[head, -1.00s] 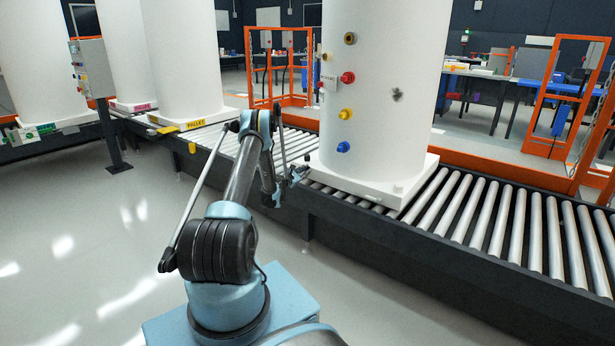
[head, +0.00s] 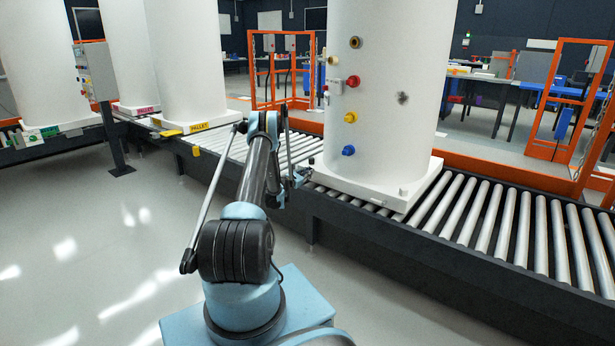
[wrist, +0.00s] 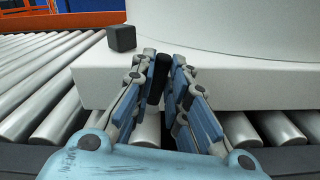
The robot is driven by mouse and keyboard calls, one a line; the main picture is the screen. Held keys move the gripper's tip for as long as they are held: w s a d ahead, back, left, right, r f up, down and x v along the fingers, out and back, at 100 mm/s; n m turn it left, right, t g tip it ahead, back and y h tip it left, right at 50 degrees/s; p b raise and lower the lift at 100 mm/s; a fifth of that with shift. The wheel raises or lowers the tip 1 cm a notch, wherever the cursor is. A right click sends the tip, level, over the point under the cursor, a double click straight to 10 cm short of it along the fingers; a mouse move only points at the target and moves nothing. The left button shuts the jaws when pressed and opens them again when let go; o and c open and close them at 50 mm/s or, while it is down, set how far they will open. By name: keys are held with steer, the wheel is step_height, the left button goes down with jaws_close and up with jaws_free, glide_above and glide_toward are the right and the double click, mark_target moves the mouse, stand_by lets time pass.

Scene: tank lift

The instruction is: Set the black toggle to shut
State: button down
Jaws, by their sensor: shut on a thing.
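My gripper (wrist: 164,88) is low at the near left edge of the white pallet (wrist: 250,85) under the nearest white tank (head: 390,90). Its fingers are closed around a narrow black piece (wrist: 155,88), apparently the black toggle, in front of the pallet's side. The fingers hide much of it, and I cannot tell its setting. A black block (wrist: 121,38) stands on the pallet's top to the left of the fingers. In the head view the gripper (head: 300,178) is small and partly behind my arm.
The pallet rests on a roller conveyor (head: 490,225) with a dark side rail. The tank's side carries red (head: 353,81), yellow (head: 350,117) and blue (head: 348,150) fittings. A grey control box (head: 95,70) stands on a post at left. The floor in front is clear.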

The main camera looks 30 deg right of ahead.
steer(key=shift+s+d+f, duration=0.1)
steer(key=shift+s, duration=0.1)
steer(key=c, duration=1.8)
jaws_free()
steer(key=shift+f, duration=0.1)
steer(key=shift+c, duration=0.2)
steer(key=shift+w, duration=0.1)
steer(key=v, duration=1.2)
steer(key=shift+c, duration=0.5)
